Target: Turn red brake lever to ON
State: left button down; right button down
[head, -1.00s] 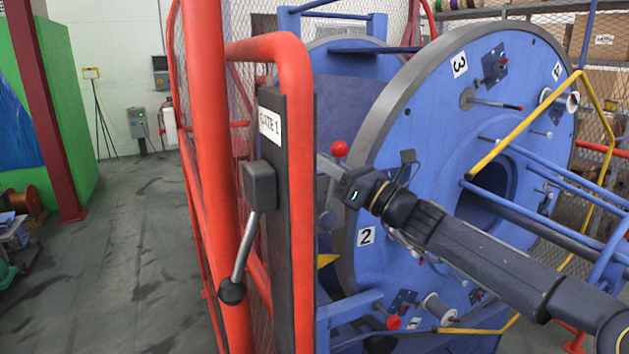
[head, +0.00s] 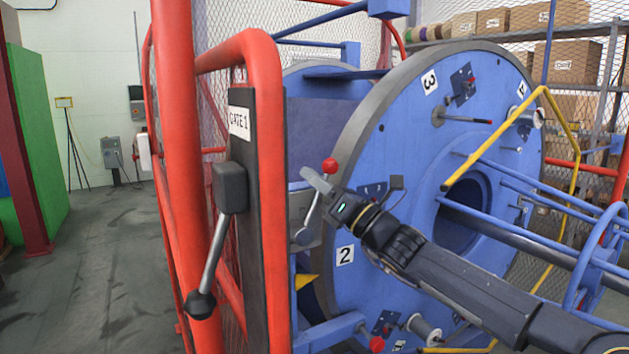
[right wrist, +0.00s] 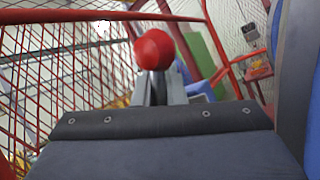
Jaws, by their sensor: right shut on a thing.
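The brake lever has a red ball knob (head: 329,165) on a grey rod that leans up and slightly right from a dark round pivot (head: 304,236), just right of the gate post. My right gripper (head: 316,180) is at the upper part of the rod, just below the knob. In the right wrist view, the red knob (right wrist: 155,50) stands up between the two fingers (right wrist: 157,88), which are closed on the lever just under it. Any ON or OFF marking is not readable. My left gripper is not in view.
A red gate frame (head: 180,130) with mesh and a black "GATE 1" panel (head: 262,200) with its own grey handle (head: 208,262) stands left of the lever. A large blue disc (head: 400,150) with a yellow bar (head: 575,150) is behind my arm. Floor at left is clear.

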jog(key=c, duration=1.5)
grip_release()
jog(key=shift+d, duration=0.1)
jog(key=shift+f, duration=0.1)
jog(key=b+v, duration=0.2)
jog(key=v, duration=0.5)
jog(key=shift+d+f, duration=0.25)
jog(key=shift+s, duration=0.15)
